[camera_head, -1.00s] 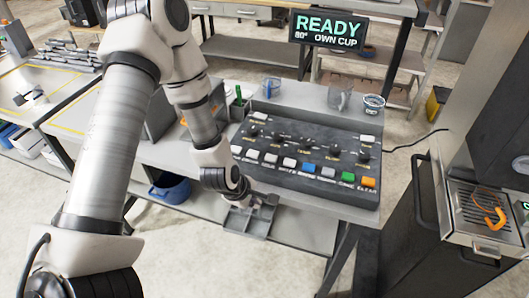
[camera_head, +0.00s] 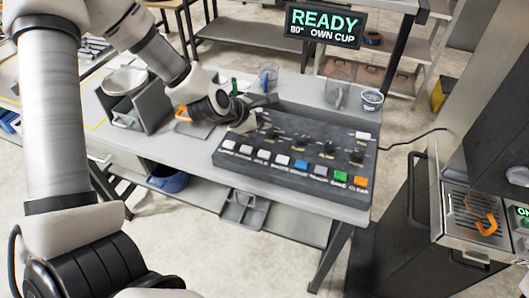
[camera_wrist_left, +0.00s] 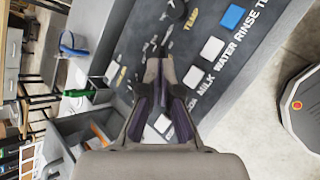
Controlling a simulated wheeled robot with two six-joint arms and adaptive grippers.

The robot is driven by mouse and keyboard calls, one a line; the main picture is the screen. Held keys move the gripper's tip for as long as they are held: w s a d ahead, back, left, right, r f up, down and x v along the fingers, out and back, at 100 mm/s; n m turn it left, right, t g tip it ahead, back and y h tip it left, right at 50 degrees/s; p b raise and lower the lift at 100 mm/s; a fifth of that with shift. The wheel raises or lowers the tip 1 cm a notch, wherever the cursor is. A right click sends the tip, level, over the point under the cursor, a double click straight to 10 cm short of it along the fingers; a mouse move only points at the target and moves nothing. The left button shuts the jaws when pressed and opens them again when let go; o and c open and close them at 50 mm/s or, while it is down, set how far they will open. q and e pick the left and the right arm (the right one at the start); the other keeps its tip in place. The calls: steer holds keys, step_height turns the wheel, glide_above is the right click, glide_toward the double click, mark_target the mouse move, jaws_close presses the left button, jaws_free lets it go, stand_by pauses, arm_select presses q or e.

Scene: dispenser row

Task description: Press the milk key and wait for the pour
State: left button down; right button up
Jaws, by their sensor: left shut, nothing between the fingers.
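The milk key (camera_head: 264,155) is a white square key in the front row of the dark sloping key panel (camera_head: 232,160). In the left wrist view the milk key (camera_wrist_left: 193,77) lies just right of my fingers, beside its MILK label. My left gripper (camera_head: 248,124) is over the far left part of the panel, behind the key row. Its fingers (camera_wrist_left: 158,55) are together and empty, and they look apart from the milk key. The display (camera_head: 325,25) reads READY, 80°, OWN CUP. My right gripper is out of view.
A clear mug (camera_head: 338,92), a small cup (camera_head: 372,100) and a blue-handled mug (camera_head: 268,78) stand behind the panel. A grey box (camera_head: 150,107) stands left on the table. A dark cabinet with a metal tray (camera_head: 455,225) is at the right.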

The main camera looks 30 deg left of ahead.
mark_target(263, 154)
arm_select(q)
step_height(263, 154, down, 8)
steer(key=b, duration=0.6)
steer(key=shift+b, duration=0.3)
steer(key=shift+f+b, duration=0.35)
steer(key=shift+f, duration=0.05)
stand_by(0.5)
steer(key=shift+f+b, duration=0.35)
steer(key=shift+b, duration=0.2)
steer(key=shift+f+b, duration=0.5)
steer(key=shift+b, duration=0.05)
stand_by(0.4)
steer(key=shift+r, duration=0.15)
steer(key=shift+r+p, duration=0.7)
steer(key=shift+r, duration=0.1)
steer(key=shift+r, duration=0.1)
